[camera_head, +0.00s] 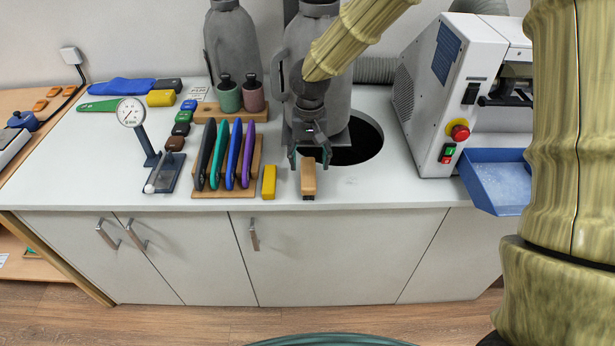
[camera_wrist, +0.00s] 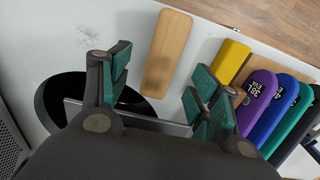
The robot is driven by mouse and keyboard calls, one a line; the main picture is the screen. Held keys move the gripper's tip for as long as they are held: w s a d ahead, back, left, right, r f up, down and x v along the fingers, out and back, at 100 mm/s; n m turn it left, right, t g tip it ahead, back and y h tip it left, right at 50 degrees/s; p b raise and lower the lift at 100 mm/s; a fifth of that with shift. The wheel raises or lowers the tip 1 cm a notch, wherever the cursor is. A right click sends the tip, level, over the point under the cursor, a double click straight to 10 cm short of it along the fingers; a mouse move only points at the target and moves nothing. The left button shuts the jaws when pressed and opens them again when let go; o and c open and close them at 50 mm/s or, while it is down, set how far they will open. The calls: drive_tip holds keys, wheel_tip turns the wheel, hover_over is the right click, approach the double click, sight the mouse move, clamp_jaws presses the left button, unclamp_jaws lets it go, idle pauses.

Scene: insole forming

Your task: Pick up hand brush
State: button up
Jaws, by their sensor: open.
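The hand brush (camera_head: 308,183) has a light wooden back and lies near the front edge of the white counter, pointing toward that edge. In the wrist view its wooden back (camera_wrist: 167,48) lies beyond the fingertips, lined up roughly with the gap between them. Its bristles are not clearly seen. My gripper (camera_head: 309,158) is open with dark green pads and hangs above the rear end of the brush. In the wrist view the fingers (camera_wrist: 158,82) are spread and empty. I cannot tell the exact height between the fingers and the brush.
A yellow block (camera_head: 269,182) lies just left of the brush. Further left stands a wooden rack (camera_head: 225,193) with several coloured insoles. A round dark hole (camera_head: 366,143) opens in the counter behind right. A white machine (camera_head: 436,90) with a blue tray (camera_head: 498,180) stands right.

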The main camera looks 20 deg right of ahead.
sight(308, 171)
drive_tip(key=shift+a+f+p, duration=0.15)
drive_tip(key=shift+f+p, duration=0.7)
drive_tip(key=shift+f, duration=1.9)
drive_tip(key=c, duration=1.3)
drive_tip(key=shift+o, duration=0.2)
drive_tip(key=shift+r, duration=0.15)
drive_tip(key=shift+r+b, duration=0.35)
drive_tip(key=shift+r, duration=0.2)
drive_tip(key=shift+r+b, duration=0.35)
drive_tip(key=shift+r, duration=0.6)
drive_tip(key=s+a+r+b, duration=0.1)
drive_tip(key=s+a+b, duration=0.1)
drive_tip(key=s, duration=0.5)
drive_tip(key=s+a+b, duration=0.1)
drive_tip(key=s+a, duration=0.1)
drive_tip(key=s, duration=0.6)
drive_tip(key=shift+s+a+r+b, duration=0.2)
drive_tip(key=shift+s+r+b, duration=0.05)
drive_tip(key=shift+r+b, duration=0.15)
